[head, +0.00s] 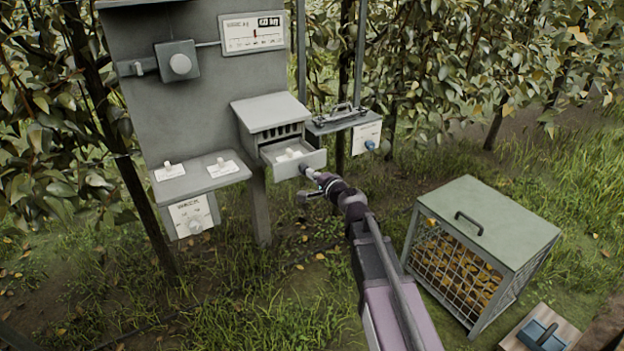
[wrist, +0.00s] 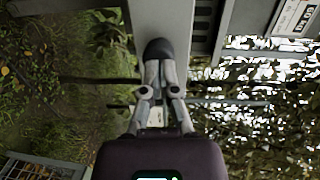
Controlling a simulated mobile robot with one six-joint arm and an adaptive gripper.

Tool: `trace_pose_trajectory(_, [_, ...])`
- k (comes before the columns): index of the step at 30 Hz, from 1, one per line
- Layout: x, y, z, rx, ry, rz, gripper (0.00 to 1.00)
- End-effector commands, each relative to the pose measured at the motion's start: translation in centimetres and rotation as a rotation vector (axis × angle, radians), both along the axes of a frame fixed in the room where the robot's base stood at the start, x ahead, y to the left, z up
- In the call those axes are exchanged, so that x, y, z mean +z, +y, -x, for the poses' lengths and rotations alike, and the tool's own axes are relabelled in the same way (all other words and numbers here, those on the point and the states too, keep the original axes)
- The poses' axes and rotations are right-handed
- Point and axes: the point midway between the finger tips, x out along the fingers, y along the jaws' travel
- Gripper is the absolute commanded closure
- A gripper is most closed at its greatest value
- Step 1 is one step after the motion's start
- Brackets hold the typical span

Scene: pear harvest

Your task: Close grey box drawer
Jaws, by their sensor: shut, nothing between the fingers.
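The grey box (head: 268,112) is fixed to the right part of the upright grey panel. Its drawer (head: 314,160) is pulled out toward me, and a small pale object (head: 290,153) shows inside. My gripper (head: 307,171) is at the drawer's front right, with its fingers shut and empty. In the wrist view, the shut fingers (wrist: 158,72) point at a dark rounded piece (wrist: 158,48) in front of the grey drawer front (wrist: 152,14). I cannot tell whether they touch it.
A small shelf (head: 205,182) with two switches is left of the drawer. A grey case (head: 345,122) with a handle is right of the box. A mesh-sided crate (head: 500,218) of yellow fruit stands on the grass at right. Leafy trees are behind.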

Motion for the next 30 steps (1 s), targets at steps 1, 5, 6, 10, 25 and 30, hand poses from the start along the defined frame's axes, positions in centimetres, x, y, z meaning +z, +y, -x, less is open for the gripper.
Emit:
trace_pose_trajectory(1, [0.0, 0.1, -0.1, 0.000, 0.000, 0.000, 1.00])
trace_pose_trajectory(5, [0.0, 0.1, -0.2, 0.000, 0.000, 0.000, 1.00])
trace_pose_trajectory(6, [0.0, 0.1, -0.2, 0.000, 0.000, 0.000, 1.00])
trace_pose_trajectory(10, [0.0, 0.1, -0.2, 0.000, 0.000, 0.000, 1.00])
trace_pose_trajectory(25, [0.0, 3.7, -5.8, 0.001, 0.000, 0.000, 1.00])
trace_pose_trajectory(30, [0.0, 5.6, -8.7, 0.000, 0.000, 0.000, 1.00])
